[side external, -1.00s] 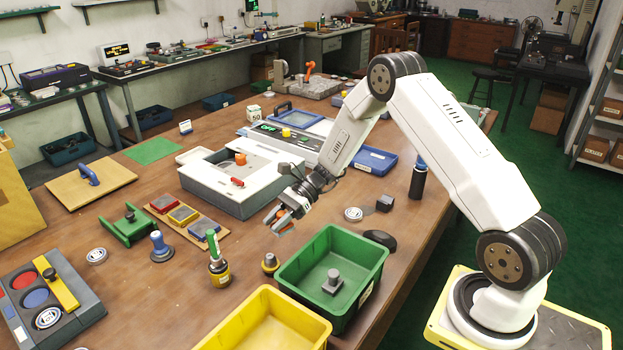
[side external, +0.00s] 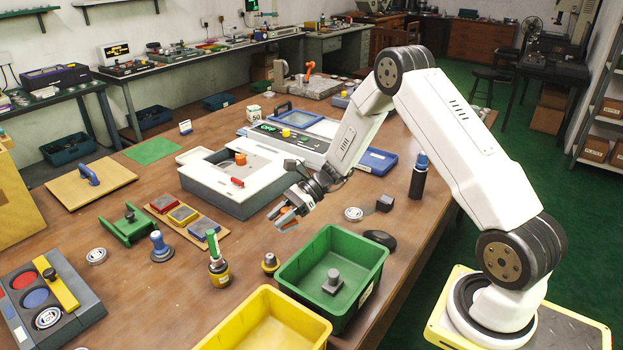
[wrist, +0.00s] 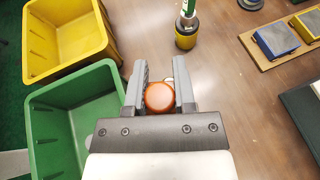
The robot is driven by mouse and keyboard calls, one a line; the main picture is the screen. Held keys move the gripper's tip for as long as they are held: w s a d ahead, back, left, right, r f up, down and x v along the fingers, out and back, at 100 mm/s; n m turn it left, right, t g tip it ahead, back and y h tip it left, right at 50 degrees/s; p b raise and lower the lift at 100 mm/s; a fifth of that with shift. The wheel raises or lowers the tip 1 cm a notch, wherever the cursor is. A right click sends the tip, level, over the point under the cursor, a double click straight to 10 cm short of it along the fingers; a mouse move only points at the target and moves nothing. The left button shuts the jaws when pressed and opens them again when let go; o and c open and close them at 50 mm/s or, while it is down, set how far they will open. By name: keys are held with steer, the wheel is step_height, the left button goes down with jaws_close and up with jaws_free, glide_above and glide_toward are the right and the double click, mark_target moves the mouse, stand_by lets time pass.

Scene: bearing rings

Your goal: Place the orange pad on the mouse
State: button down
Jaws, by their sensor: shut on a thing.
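My gripper (wrist: 159,92) is shut on the orange pad (wrist: 159,98), a round orange piece between the two fingers in the wrist view. In the side view my gripper (side external: 283,216) hangs above the table, left of the green bin, with a little orange showing at its fingertips. The mouse (side external: 380,239) is a dark rounded shape on the table beside the green bin's back right corner. It is to the right of my gripper and apart from it. The mouse does not show in the wrist view.
A green bin (side external: 372,268) with a grey knobbed piece inside stands near the mouse, with a yellow bin (side external: 222,338) in front. A small dark block (side external: 385,203) and a white-rimmed disc (side external: 353,214) lie behind the mouse. A grey-white machine (side external: 215,190) stands behind my gripper.

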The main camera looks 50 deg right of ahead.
steer(key=d+m+t+h, duration=0.3)
steer(key=d+m+t, duration=0.3)
steer(key=d, duration=0.1)
steer(key=m+t+h, duration=0.2)
steer(key=m+h, duration=1.1)
steer(key=h, duration=0.2)
glide_above(377, 232)
steer(key=shift+d+f, duration=0.15)
steer(key=shift+f, duration=0.7)
steer(key=shift+w, duration=0.1)
steer(key=shift+f, duration=2.25)
steer(key=shift+f, duration=0.1)
steer(key=shift+f, duration=1.65)
steer(key=shift+f, duration=0.15)
